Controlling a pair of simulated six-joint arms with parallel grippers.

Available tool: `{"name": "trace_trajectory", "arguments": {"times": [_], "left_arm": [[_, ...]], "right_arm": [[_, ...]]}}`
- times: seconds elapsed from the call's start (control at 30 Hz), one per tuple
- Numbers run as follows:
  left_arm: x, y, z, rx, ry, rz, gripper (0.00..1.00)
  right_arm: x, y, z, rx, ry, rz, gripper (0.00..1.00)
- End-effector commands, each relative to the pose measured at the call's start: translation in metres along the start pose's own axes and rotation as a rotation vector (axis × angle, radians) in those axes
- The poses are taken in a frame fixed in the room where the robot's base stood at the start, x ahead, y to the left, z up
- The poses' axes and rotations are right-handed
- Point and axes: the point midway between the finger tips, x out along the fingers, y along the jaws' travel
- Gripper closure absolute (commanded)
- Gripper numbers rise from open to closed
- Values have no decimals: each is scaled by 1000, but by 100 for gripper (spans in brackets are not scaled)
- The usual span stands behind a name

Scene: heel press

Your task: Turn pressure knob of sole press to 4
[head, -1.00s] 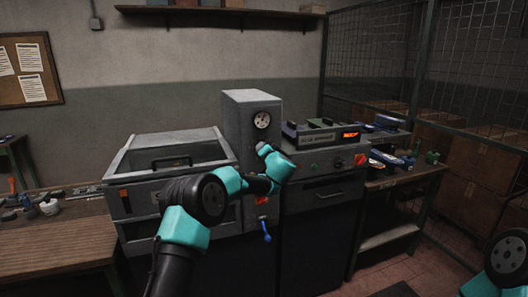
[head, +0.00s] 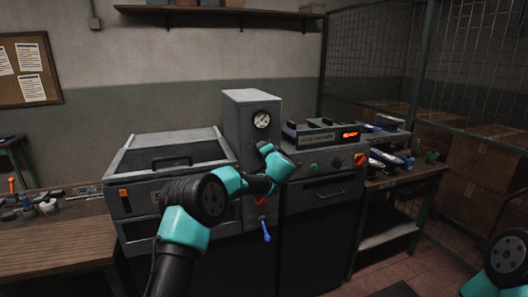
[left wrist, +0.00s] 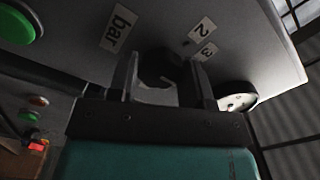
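The sole press (head: 236,125) is a tall grey housing in the middle of the head view, with a round white gauge (head: 261,119) on its front. My left gripper (head: 265,149) is at that front, just below the gauge, and hides the knob there. In the left wrist view the dark pressure knob (left wrist: 160,66) sits between the two fingers of my left gripper (left wrist: 165,82), which appear closed against its sides. Labels "2" and "3" (left wrist: 205,38) and a "bar" label (left wrist: 118,28) show beside it. The knob's pointer is not readable. My right gripper is out of view.
A blue-tipped lever (head: 266,231) hangs below my left gripper. A workbench (head: 60,240) with tools is at far left.

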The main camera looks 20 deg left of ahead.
Motion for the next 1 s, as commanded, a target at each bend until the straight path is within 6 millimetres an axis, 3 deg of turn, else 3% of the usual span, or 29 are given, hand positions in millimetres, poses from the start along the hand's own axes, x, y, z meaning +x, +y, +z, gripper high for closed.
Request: {"name": "trace_trajectory", "arguments": {"times": [0.2, 0.57, 0.77, 1.0], "left_arm": [[0, 0, 0, 0, 0, 0, 34], [-3, 0, 0, 0, 0, 1, 34], [-19, 0, 0, 0, 0, 2, 34], [-54, 0, 0, 1, 1, 2, 34]], "right_arm": [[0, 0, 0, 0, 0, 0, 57], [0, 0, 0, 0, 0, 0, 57], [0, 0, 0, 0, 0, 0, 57], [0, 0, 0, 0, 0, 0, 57]]}}
